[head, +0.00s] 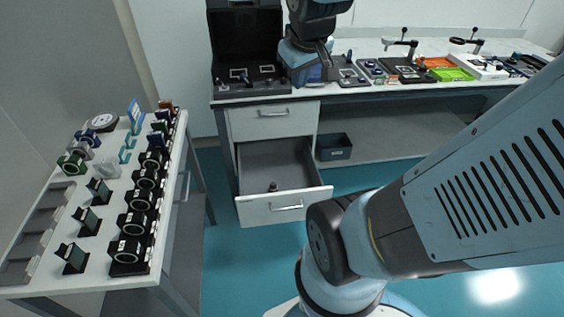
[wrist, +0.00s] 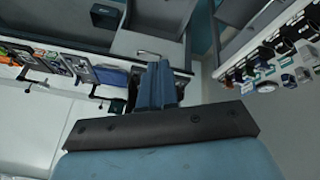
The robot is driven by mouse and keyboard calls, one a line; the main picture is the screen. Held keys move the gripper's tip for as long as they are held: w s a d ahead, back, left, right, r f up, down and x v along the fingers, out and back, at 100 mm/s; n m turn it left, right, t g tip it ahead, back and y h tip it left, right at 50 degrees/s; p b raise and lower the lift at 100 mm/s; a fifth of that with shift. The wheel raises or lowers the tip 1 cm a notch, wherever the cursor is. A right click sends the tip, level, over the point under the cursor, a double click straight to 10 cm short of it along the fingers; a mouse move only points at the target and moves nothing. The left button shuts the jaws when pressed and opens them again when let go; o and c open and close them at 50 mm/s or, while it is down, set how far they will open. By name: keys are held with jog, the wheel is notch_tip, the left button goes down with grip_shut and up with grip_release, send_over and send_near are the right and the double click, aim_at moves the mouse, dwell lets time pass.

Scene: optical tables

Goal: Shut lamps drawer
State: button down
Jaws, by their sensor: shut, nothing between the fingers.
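The lower drawer (head: 272,207) of the grey cabinet is pulled well out in the head view, its white front and handle facing the room. A small dark item (head: 273,187) lies inside near the front. The upper drawer (head: 272,119) looks closed. I cannot read any label that tells which is the lamps drawer. My gripper (wrist: 157,68) is shut and empty in the wrist view, with the cabinet beyond its fingertips. In the head view my arm's end (head: 305,62) is above the bench top, over the cabinet, apart from the open drawer. Its fingertips are hard to make out there.
The bench (head: 400,91) carries a black open case (head: 243,45), trays and optical parts. A dark bin (head: 334,147) sits on the low shelf right of the drawer. A side table (head: 104,187) with several mounts stands left. Teal floor before the drawer is clear.

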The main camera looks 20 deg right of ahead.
jog(key=w+d+f+n, duration=0.25)
jog(key=d+f, duration=0.25)
jog(key=f, duration=0.3)
jog(key=w+d+f+n+g, duration=0.1)
jog(key=w+d+f+n, duration=0.15)
jog(key=d+f, duration=0.4)
jog(key=w+d+f+n, duration=0.2)
jog(key=w+d+f, duration=0.15)
jog(key=f, duration=0.55)
jog(key=s+a+f+n+t+y, duration=0.1)
jog(key=s+f+n, duration=0.15)
jog(key=f, duration=0.65)
jog(key=s+a+f+n+t+y, duration=0.1)
jog(key=s+f+y, duration=0.15)
jog(key=f, duration=0.65)
jog(key=s+a+f+n+t+y, duration=0.1)
jog(key=s+f, duration=0.2)
jog(key=f, duration=0.6)
send_near(300, 197)
notch_tip(300, 197, down, 4)
jog(key=s+a, duration=0.1)
jog(key=a, duration=0.1)
jog(key=w, duration=0.2)
jog(key=shift+w+d+r, duration=0.15)
jog(key=shift+w+d, duration=0.05)
jog(key=shift+w, duration=0.2)
jog(key=shift+w+d, duration=0.15)
jog(key=shift+w, duration=0.35)
